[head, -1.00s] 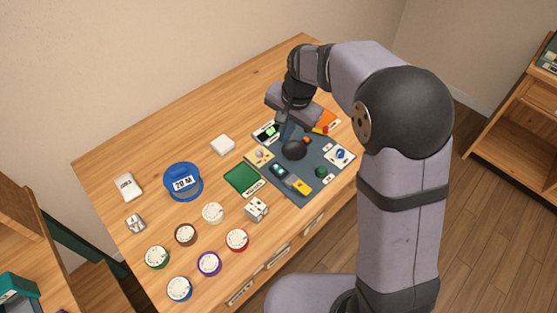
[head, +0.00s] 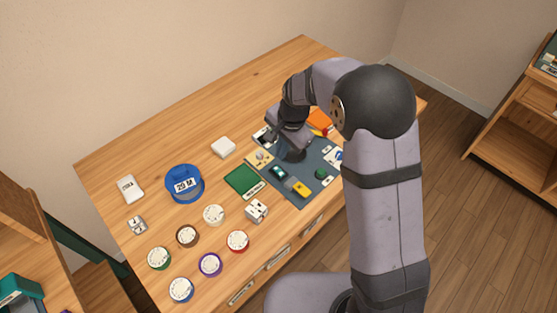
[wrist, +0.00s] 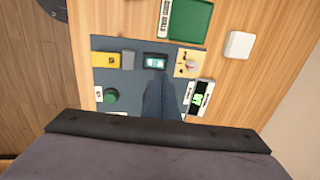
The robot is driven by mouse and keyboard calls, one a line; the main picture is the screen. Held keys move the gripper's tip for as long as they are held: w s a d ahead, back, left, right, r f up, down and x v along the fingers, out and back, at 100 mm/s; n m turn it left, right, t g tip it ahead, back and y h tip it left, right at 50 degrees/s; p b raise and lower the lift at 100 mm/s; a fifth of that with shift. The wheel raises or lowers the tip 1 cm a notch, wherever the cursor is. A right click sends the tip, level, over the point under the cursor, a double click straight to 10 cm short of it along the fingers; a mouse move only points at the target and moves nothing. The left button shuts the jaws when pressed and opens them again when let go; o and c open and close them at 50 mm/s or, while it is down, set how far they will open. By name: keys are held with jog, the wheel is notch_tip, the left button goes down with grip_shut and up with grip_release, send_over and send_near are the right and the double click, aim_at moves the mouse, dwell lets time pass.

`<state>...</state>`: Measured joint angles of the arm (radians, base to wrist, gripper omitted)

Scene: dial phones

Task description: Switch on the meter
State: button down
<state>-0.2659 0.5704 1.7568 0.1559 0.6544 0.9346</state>
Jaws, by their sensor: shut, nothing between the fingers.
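My gripper (head: 289,148) is shut and empty, pointing down over the dark grey-blue mat. Its fingers (wrist: 158,84) also show in the wrist view, just short of a small dark device with a teal screen (wrist: 155,60). That device lies on the mat in the head view (head: 278,171). A black device with a lit green display (wrist: 198,98) lies to the right of the fingers in the wrist view. Which of these is the meter I cannot tell. Contact with the mat cannot be made out, and the mat behind the fingers is hidden.
On the mat are a yellow device (wrist: 105,60), a grey block (wrist: 128,61), a green knob (wrist: 111,96) and a beige panel (wrist: 190,63).

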aim_at(277, 168)
jog(key=shift+w+a+f+p, duration=0.15)
jog(key=shift+f+p, duration=0.2)
jog(key=shift+f, duration=0.85)
jog(key=shift+w+a+f+p, duration=0.2)
jog(key=shift+f+p, duration=0.1)
jog(key=shift+f, duration=0.95)
jog(key=shift+w+a+f+p, duration=0.15)
jog(key=shift+f+p, duration=0.2)
jog(key=shift+f, duration=0.85)
jog(key=shift+f, duration=0.1)
